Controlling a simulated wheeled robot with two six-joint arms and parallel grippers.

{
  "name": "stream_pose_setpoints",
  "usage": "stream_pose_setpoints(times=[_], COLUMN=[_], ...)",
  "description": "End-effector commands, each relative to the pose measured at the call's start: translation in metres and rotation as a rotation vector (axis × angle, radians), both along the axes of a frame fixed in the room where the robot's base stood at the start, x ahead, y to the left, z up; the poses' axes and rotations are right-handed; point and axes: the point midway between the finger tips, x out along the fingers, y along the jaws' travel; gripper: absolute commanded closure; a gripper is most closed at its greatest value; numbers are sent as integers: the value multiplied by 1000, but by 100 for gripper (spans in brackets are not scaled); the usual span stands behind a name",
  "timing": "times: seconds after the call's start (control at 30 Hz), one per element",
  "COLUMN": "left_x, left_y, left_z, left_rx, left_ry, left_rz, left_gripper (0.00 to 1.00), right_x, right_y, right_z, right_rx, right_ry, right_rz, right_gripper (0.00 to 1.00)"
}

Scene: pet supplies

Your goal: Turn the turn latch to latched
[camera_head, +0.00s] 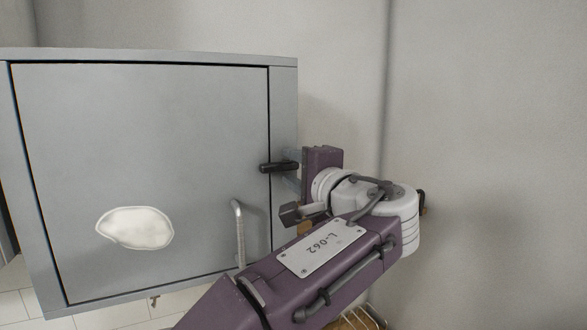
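The turn latch (279,167) is a short black bar at the right edge of the grey cabinet door (150,120). It lies nearly level and crosses the gap between the door and the frame. My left gripper (291,169) comes in from the right side of the latch, with its purple body close to the bar's right end. Its grey fingers show small, one above and one below the bar, and look spread apart. Whether they touch the bar cannot be told. My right gripper is out of view.
A grey bar handle (239,232) stands out from the door below the latch. A pale oval patch (136,228) is on the door's lower left. A plain wall (490,130) fills the right side. Pale floor tiles (100,318) show at the lower left.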

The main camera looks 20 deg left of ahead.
Motion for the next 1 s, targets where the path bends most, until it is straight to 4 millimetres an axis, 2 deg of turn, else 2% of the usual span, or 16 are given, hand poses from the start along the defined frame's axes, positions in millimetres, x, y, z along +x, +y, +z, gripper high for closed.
stream_pose_setpoints(times=[0.13, 0.33, 0.5, 1.0], left_x=[-7, -37, -55, -58], left_y=[-11, -44, -62, -65], left_z=[-3, -4, -2, -3], left_rx=[0, -2, -1, -1], left_ry=[0, -1, 0, 5], left_rz=[-5, -8, -4, -1], left_gripper=[62, 62, 62, 62], right_x=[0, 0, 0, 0], right_y=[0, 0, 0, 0], right_z=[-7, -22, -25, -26], right_rx=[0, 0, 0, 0], right_ry=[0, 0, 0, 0], right_rz=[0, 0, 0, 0], right_gripper=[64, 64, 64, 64])
